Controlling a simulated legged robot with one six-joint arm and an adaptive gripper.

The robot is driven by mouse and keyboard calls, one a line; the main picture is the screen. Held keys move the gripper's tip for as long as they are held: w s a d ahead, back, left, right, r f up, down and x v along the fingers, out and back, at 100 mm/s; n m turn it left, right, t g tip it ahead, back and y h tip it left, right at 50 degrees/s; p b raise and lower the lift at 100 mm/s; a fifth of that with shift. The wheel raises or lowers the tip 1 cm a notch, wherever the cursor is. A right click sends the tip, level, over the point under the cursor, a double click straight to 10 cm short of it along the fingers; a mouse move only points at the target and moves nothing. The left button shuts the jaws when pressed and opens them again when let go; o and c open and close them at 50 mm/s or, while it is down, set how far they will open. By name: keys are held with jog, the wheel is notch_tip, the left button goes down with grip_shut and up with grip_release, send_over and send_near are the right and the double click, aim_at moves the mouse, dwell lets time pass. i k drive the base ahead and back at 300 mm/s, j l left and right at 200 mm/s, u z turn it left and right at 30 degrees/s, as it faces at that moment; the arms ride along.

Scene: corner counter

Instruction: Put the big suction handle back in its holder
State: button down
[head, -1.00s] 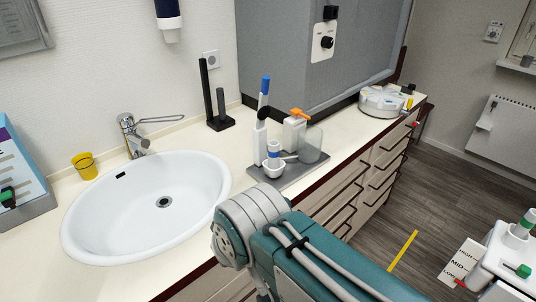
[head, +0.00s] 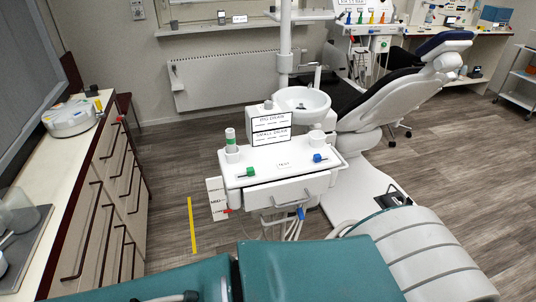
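The white dental unit (head: 285,182) stands in the middle of the head view. Two signs on it begin with the words "BIG" and "SMALL" (head: 271,130); the rest is too small to read surely. White hoses (head: 285,225) hang under its front, and a blue-tipped piece (head: 300,213) shows among them. I cannot tell which piece is the big suction handle or which part is its holder. My teal and grey arm crosses the bottom of the view. My gripper is not in view.
A counter with drawers (head: 92,215) runs along the left, with a round white device (head: 70,118) on it. A patient chair (head: 400,95) stands behind the unit at right, and a foot pedal (head: 393,198) lies on its base. A yellow strip (head: 192,225) marks the clear floor at left.

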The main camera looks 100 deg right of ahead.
aim_at(269, 132)
jog(key=k+l+z, duration=0.15)
jog(key=z, duration=0.25)
jog(key=k+l+z, duration=0.15)
jog(key=z, duration=0.2)
jog(key=k+l+z, duration=0.1)
jog(key=l, duration=0.25)
jog(key=k+l+z, duration=0.1)
jog(key=k+l, duration=0.15)
jog(key=k+l+z, duration=0.1)
jog(key=l, duration=0.35)
jog(key=k+l+z, duration=0.15)
jog(key=l, duration=0.25)
jog(key=k+l+z, duration=0.1)
jog(key=l, duration=0.3)
jog(key=k+l, duration=0.1)
jog(key=l, duration=0.25)
jog(key=k+l, duration=0.1)
jog(key=l, duration=0.3)
jog(key=k+l, duration=0.15)
jog(key=l, duration=0.2)
jog(key=k+l, duration=0.1)
jog(key=l, duration=0.3)
jog(key=u, duration=1.4)
jog(key=i+j, duration=0.15)
jog(key=i, duration=1.15)
jog(key=i+j+u, duration=0.1)
jog(key=i, duration=1.2)
